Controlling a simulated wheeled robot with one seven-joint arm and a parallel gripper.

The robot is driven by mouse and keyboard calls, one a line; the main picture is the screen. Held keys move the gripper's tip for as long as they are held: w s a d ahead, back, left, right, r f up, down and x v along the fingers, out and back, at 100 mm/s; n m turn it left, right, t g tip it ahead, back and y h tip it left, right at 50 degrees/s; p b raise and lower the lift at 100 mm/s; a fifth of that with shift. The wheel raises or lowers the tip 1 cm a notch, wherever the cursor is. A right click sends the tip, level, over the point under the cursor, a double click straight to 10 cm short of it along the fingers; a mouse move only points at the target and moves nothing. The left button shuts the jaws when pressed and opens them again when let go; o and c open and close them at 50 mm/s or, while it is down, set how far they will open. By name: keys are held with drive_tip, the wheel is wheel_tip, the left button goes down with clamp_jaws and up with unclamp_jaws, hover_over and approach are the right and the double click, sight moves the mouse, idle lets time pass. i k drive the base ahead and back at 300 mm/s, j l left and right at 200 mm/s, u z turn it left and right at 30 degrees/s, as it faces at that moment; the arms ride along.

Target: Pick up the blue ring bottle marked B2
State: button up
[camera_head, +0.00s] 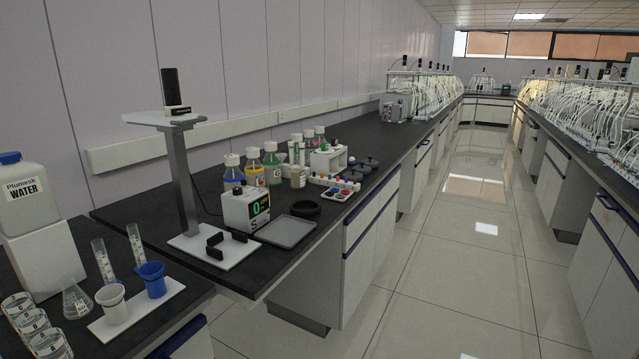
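No marking B2 can be read on any bottle from here. A bottle with blue contents and a white cap (234,177) stands on the black bench, leftmost in a group of capped bottles and behind a white device with a green display. I cannot make out a blue ring on it. Beside it stand a yellow bottle (253,168) and a green bottle (272,166), with smaller pinkish bottles (319,138) farther back. My gripper is not in view.
The display device (246,208), a grey tray (286,231) and a black ring (306,208) lie in front of the bottles. A tall grey stand (185,185) rises at left. A water container (25,200) and glassware stand nearer. The tiled aisle (440,270) at right is clear.

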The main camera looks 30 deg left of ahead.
sight(233, 177)
drive_tip(key=i+l+u, duration=0.1)
drive_tip(key=i, duration=1.6)
drive_tip(key=i+u, duration=0.35)
drive_tip(key=u, duration=0.15)
drive_tip(key=i+l+u, duration=0.25)
drive_tip(key=u, duration=0.2)
drive_tip(key=i+l+u, duration=0.3)
drive_tip(key=u, duration=0.2)
drive_tip(key=i+l+u, duration=0.3)
drive_tip(key=l+u, duration=0.15)
drive_tip(key=i+l+u, duration=0.15)
drive_tip(key=l+u, duration=0.8)
drive_tip(key=i, duration=0.05)
